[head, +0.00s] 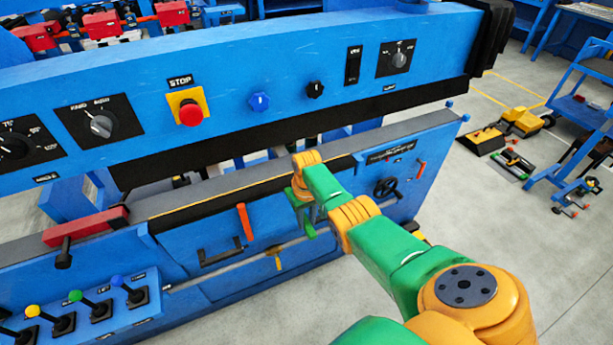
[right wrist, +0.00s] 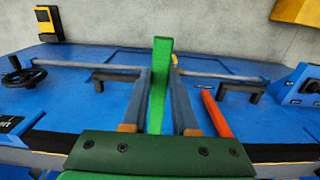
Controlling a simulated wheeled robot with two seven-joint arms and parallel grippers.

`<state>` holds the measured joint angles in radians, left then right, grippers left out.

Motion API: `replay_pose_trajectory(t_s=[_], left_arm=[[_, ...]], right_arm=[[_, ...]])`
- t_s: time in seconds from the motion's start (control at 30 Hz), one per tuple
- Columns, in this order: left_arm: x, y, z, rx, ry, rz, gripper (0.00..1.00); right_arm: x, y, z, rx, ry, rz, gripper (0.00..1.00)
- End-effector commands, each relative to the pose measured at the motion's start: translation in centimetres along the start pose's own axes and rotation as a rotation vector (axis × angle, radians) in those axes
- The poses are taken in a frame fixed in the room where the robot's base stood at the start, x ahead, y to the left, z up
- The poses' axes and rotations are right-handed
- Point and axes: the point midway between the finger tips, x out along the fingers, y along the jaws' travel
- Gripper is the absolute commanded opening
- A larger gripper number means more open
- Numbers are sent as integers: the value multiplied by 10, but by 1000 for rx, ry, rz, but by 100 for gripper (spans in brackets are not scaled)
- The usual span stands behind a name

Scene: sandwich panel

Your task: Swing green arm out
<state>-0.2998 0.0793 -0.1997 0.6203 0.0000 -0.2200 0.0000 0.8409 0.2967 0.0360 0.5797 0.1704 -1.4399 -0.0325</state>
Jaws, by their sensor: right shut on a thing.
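The green arm (right wrist: 160,85) is a narrow green bar seen in the right wrist view, standing out from the blue panel. My right gripper (right wrist: 161,78) is shut on it, with one finger on each side. In the head view my right gripper (head: 306,222) is at the front of the lower blue panel (head: 200,245), right of the orange handle (head: 245,222). There I cannot clearly tell the green arm from my green gripper. My left gripper is not in view.
An orange handle (right wrist: 215,112) is close right of my fingers in the right wrist view. Black bar handles (right wrist: 240,88) and a black handwheel (right wrist: 25,76) stick out of the panel. The upper control beam (head: 230,100) overhangs the lower panel. The grey floor in front is open.

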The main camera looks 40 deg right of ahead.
Motion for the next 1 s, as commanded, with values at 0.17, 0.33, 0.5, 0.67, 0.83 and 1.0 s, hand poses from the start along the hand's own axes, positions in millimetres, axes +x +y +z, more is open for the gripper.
replay_pose_trajectory(t_s=[0.17, 0.33, 0.5, 0.67, 0.83, 1.0], left_arm=[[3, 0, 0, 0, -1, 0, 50], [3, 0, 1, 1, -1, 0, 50], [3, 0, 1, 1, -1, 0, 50], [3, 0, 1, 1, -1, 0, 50], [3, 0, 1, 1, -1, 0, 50], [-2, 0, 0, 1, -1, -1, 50]], right_arm=[[-2, 0, 0, 0, -22, 0, 0], [-3, 0, 0, -1, -27, 0, 0], [-3, 0, 0, -1, -26, 0, 0], [-3, 0, 0, 0, -25, 0, 54], [-3, 0, 0, 0, -25, 0, 57], [-9, 0, -1, 0, -24, 0, 57]])
